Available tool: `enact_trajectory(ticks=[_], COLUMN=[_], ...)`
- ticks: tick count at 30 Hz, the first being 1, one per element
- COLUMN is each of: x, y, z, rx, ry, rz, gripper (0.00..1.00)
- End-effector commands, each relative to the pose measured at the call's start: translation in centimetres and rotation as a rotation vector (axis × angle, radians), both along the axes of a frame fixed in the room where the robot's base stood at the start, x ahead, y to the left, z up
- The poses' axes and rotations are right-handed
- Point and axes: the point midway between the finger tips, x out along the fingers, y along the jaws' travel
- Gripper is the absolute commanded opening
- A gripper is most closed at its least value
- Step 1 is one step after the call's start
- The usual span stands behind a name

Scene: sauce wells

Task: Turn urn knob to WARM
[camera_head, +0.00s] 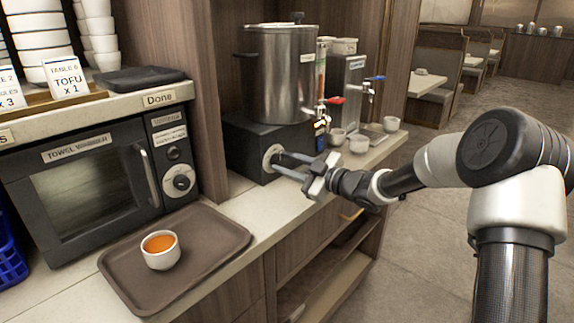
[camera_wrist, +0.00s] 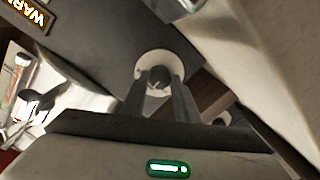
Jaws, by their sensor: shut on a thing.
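The urn (camera_head: 281,75) is a tall metal pot on a dark square base (camera_head: 240,140) on the counter. Its knob sits on a pale round dial (camera_head: 270,156) on the front of the base. My gripper (camera_head: 283,160) reaches in from the right and is shut on the knob. In the wrist view, the two fingers close on either side of the dark knob (camera_wrist: 157,78), in front of the pale dial (camera_wrist: 172,62). Part of a "WARM" label (camera_wrist: 28,14) shows at the upper left there. The knob's pointer setting is too small to read.
A brown tray (camera_head: 215,236) with a cup of orange liquid (camera_head: 160,250) lies on the counter at left, before the towel warmer (camera_head: 85,180). Small white cups (camera_head: 359,144) and a dispenser (camera_head: 347,85) with taps stand right of the urn.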

Motion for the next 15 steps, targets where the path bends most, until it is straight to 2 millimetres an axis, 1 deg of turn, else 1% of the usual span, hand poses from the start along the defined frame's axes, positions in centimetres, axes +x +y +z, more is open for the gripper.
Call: enact_trajectory(ticks=[3, 4, 7, 15], x=[0.01, 0.00, 0.01, 0.00], y=[-0.12, -0.13, -0.12, -0.07], z=[-0.22, -0.22, -0.20, -0.08], rx=[-0.003, -0.003, -0.002, -0.001], ry=[0.004, 0.004, 0.004, 0.002], rz=[-0.002, -0.002, -0.001, -0.001], gripper=[0.06, 0.30, 0.47, 0.47])
